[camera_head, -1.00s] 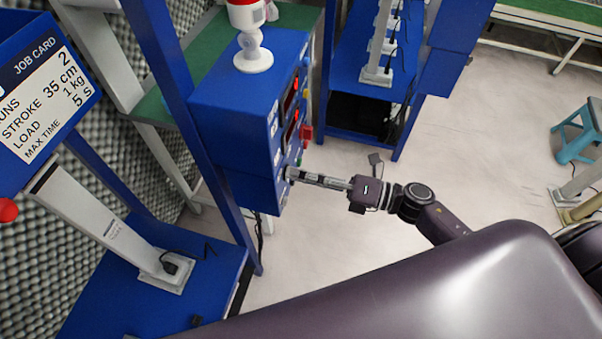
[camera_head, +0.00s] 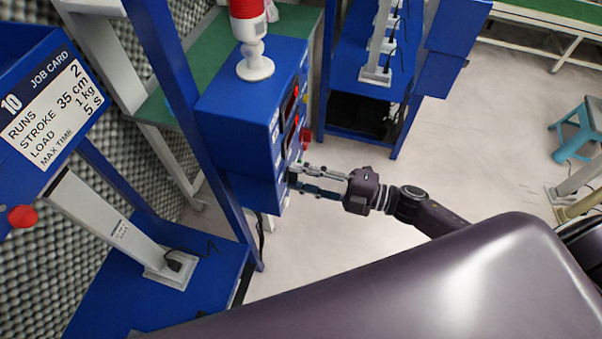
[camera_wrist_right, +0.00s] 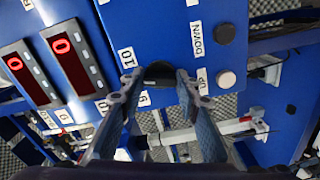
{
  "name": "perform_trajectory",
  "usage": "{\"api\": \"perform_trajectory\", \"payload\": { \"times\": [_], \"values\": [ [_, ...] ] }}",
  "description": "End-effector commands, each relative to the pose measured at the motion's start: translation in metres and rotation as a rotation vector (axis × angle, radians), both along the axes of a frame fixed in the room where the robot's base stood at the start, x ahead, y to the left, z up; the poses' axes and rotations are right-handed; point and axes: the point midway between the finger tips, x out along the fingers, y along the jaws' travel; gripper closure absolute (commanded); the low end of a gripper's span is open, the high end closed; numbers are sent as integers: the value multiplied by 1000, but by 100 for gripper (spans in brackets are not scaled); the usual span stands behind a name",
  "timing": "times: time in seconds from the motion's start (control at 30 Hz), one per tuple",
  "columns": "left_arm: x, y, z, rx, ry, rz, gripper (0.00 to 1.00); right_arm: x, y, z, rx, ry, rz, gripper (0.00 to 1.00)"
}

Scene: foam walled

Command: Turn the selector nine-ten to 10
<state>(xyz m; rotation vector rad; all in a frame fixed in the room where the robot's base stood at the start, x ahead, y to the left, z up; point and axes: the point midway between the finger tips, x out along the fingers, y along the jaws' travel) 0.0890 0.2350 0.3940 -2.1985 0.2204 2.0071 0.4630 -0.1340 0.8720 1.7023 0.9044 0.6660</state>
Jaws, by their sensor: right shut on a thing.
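The selector is a dark round knob (camera_wrist_right: 159,72) on the blue control box (camera_head: 250,110). In the right wrist view a "10" label (camera_wrist_right: 127,58) is at its upper left and a "9" label (camera_wrist_right: 145,98) below it. My right gripper (camera_wrist_right: 158,82) is shut on this knob, one finger on each side. The fingers hide part of the knob, and I cannot tell where it points. In the head view the right gripper (camera_head: 292,183) reaches the box's front face from the right. My left gripper is not in view.
Two red displays (camera_wrist_right: 67,62) and round buttons (camera_wrist_right: 225,33) are near the knob. A red and white lamp (camera_head: 250,35) stands on the box. A job card (camera_head: 52,100) hangs at left. A blue stool (camera_head: 578,130) stands at right; the floor between is clear.

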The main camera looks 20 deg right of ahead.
Motion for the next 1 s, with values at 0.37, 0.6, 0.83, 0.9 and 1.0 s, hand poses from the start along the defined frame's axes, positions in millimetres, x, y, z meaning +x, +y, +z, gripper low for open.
{"api": "perform_trajectory", "payload": {
  "times": [0.37, 0.6, 0.83, 0.9, 1.0],
  "values": [
    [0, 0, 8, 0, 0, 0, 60, 0, -1, 0, 108, 162, -1, 94],
    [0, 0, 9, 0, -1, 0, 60, 0, 0, -1, 129, 196, -1, 94],
    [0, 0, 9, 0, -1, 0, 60, 0, -1, -1, 134, 201, -2, 94],
    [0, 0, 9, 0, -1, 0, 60, 0, -1, -1, 134, 201, -2, 94],
    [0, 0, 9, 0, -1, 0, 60, 0, -1, -1, 134, 201, -2, 69]
  ]
}}
